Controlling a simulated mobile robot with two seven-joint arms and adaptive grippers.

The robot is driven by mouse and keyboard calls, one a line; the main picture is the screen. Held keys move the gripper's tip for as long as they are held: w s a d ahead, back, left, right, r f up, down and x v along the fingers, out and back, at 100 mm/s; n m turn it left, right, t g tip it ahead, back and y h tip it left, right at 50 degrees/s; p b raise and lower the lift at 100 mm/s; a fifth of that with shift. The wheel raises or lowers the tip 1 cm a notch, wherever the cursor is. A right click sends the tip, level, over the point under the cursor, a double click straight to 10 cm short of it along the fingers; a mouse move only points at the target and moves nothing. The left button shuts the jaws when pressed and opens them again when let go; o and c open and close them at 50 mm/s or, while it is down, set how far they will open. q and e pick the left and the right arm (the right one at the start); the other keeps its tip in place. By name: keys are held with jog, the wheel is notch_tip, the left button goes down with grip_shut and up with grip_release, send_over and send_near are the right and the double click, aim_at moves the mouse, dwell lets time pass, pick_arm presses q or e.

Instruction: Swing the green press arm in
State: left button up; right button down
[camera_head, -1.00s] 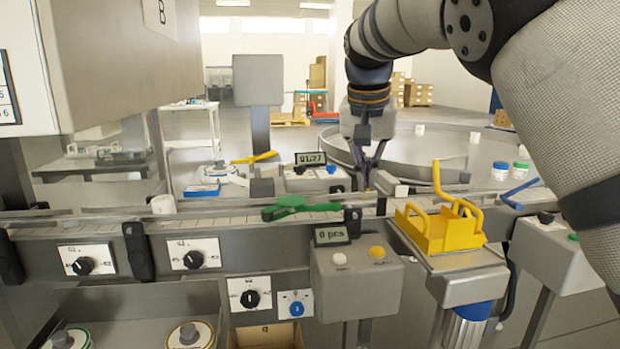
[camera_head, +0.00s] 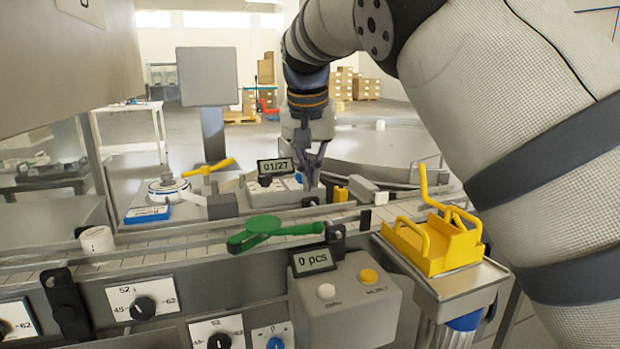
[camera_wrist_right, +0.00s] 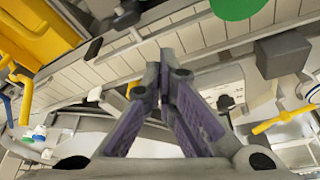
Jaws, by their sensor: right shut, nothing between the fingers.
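The green press arm (camera_head: 264,226) lies over the conveyor in the head view, its round disc in the middle and its bar reaching right to a dark bracket. Part of its green disc shows at the top of the right wrist view (camera_wrist_right: 236,7). My right gripper (camera_head: 308,186) points down behind and to the right of the green arm, apart from it, beside the box with the 01/27 display. In the wrist view its fingertips (camera_wrist_right: 165,76) meet with nothing between them. My left gripper is not in view.
A yellow fixture (camera_head: 432,242) with upright handles stands at the right. A control box (camera_head: 345,305) with a 0 pcs display is in front. A yellow lever (camera_head: 208,167) sits behind the conveyor, and a white cup (camera_head: 96,240) stands on it at the left.

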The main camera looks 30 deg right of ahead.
jog(key=x, duration=0.6)
jog(key=shift+f, duration=0.25)
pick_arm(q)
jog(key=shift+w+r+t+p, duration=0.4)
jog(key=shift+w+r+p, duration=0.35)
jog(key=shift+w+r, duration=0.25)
pick_arm(e)
jog(key=s+a, duration=0.2)
jog(key=shift+s+a, duration=0.15)
jog(key=shift+s, duration=0.2)
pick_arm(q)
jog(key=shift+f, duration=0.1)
